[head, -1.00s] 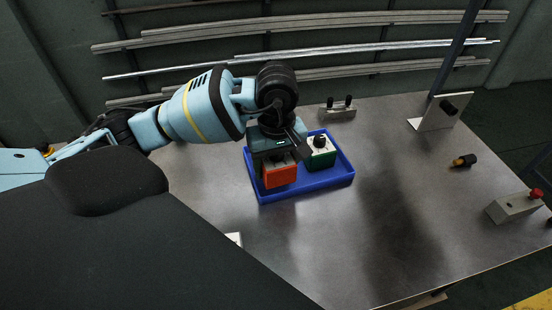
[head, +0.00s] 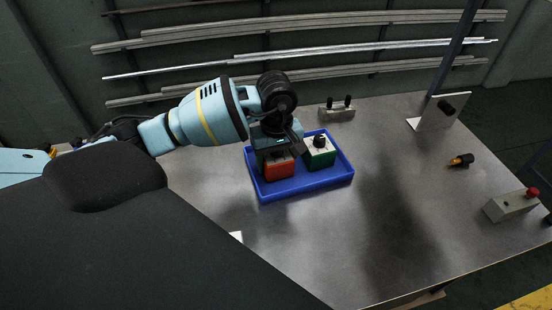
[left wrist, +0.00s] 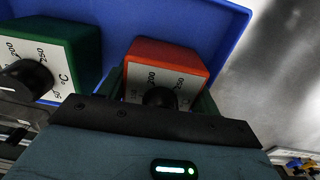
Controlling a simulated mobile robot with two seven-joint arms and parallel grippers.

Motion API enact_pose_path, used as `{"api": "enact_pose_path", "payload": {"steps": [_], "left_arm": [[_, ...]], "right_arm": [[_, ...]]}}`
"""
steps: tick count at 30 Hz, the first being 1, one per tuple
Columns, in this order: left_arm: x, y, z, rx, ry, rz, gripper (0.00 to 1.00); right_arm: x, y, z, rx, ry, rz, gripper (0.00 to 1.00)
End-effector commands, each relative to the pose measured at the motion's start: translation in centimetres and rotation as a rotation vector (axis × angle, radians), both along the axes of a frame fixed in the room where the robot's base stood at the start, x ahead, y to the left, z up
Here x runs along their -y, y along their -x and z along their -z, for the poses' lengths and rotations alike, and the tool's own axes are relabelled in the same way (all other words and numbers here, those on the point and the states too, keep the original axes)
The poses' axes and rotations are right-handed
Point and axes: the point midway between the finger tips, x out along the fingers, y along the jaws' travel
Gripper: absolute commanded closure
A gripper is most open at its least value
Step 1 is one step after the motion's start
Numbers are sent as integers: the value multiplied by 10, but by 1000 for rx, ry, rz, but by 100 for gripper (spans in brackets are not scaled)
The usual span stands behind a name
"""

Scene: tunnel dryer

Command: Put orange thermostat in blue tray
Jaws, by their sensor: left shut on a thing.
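The orange thermostat (head: 279,170) is a box with a light dial face. It is in the left part of the blue tray (head: 308,185), low against the tray floor; whether it touches the floor I cannot tell. My left gripper (head: 275,150) is shut on it from above. In the left wrist view the orange thermostat (left wrist: 165,62) shows its scale and black knob, partly hidden by the gripper body. The blue tray also shows there (left wrist: 215,22). My right gripper is not in view.
A green thermostat (head: 320,151) stands in the tray's right part, beside the orange one. A grey block with two black knobs (head: 337,110) is behind the tray. A red-button box (head: 511,206) and a black-and-orange part (head: 461,160) lie right. The table front is clear.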

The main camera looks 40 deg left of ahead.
Motion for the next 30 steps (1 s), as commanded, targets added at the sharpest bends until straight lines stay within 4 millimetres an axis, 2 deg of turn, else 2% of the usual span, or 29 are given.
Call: {"api": "enact_pose_path", "payload": {"steps": [8,9,13,23,26,30], "left_arm": [[0,0,4,-1,0,0,64],[0,0,4,-1,0,0,31],[0,0,3,-1,0,0,15],[0,0,0,0,0,0,15],[0,-1,-9,2,0,0,15],[0,-1,-31,4,0,0,15]], "right_arm": [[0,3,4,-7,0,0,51],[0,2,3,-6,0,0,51],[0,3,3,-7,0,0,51],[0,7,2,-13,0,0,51],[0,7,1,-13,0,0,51],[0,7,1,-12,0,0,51]]}}
